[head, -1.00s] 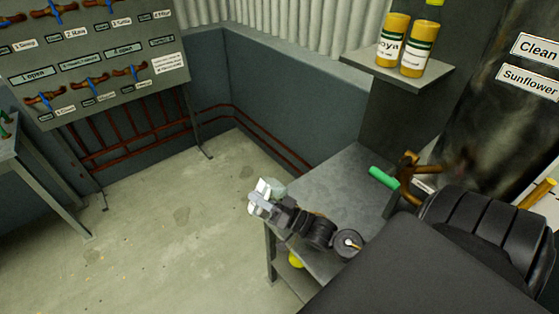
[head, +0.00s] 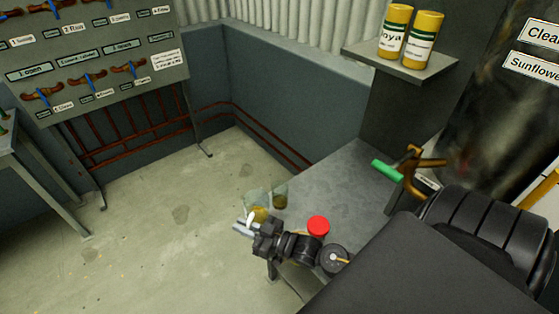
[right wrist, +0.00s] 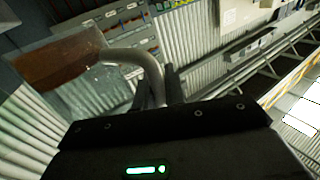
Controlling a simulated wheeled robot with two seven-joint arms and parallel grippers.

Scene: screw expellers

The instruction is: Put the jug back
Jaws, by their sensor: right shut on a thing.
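The jug (head: 258,200) is clear, with yellow-amber liquid low inside. In the head view it is at the left front corner of the grey metal table (head: 325,185). My right gripper (head: 247,223) is shut on its handle, in front of the jug. In the right wrist view the grey curved handle (right wrist: 148,68) runs between the fingers (right wrist: 157,92), and the jug's amber side (right wrist: 58,62) shows at upper left. I cannot tell whether the jug's base touches anything. My left gripper is in neither view.
A small clear container (head: 280,199) with dark yellow contents stands right beside the jug. A red round thing (head: 318,226) is close to my right wrist. A brown tap with a green end (head: 388,171) juts over the table. Yellow bottles (head: 395,32) stand on a shelf above.

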